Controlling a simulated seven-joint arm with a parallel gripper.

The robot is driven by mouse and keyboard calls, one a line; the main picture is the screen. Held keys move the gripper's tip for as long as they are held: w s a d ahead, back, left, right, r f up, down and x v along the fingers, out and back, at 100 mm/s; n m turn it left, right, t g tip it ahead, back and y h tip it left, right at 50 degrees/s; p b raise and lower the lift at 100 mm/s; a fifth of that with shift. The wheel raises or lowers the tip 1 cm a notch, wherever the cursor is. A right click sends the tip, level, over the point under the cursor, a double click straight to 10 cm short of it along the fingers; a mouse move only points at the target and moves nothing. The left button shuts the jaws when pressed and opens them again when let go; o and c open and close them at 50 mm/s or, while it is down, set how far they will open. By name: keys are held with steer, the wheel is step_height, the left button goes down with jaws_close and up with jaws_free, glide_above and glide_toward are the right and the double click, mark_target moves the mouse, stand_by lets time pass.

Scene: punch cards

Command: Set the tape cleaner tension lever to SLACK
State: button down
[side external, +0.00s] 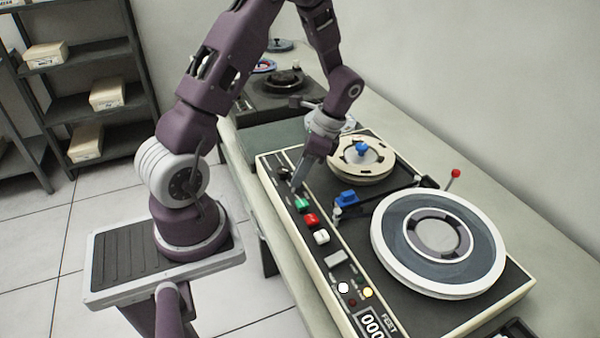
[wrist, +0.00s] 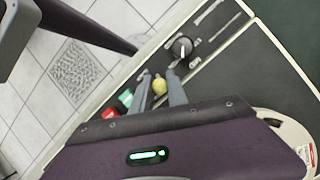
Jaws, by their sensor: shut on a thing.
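The tape cleaner (side external: 275,205) is a cream-edged black deck on the bench, with a control strip along its left side. My gripper (side external: 297,186) is down over this strip, near the green button. In the wrist view, my gripper (wrist: 157,78) has its fingers on either side of a small yellow knob (wrist: 160,87) and is shut on it. The finger hides this knob in the side view. I take it to be the tension lever's knob, but I cannot read its SLACK marking or tell its setting.
Green (side external: 302,204), red (side external: 311,220) and white (side external: 321,237) buttons line the strip close to my gripper. A black rotary knob (wrist: 182,47) is beyond the fingertips. A large reel (side external: 385,265), a smaller reel (side external: 345,171) and a red-tipped rod (side external: 455,174) rise from the deck.

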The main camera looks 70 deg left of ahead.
steer(key=shift+s, duration=0.1)
steer(key=t, duration=0.1)
steer(key=s+t, duration=0.1)
steer(key=t, duration=0.1)
steer(key=shift+s+r+t, duration=0.2)
steer(key=shift+s+t, duration=0.1)
steer(key=shift+s+f+t, duration=0.1)
steer(key=shift+s+t, duration=0.25)
steer(key=shift+t, duration=0.4)
steer(key=shift+s+t, duration=0.35)
steer(key=shift+t, duration=0.4)
steer(key=c, duration=1.3)
jaws_free()
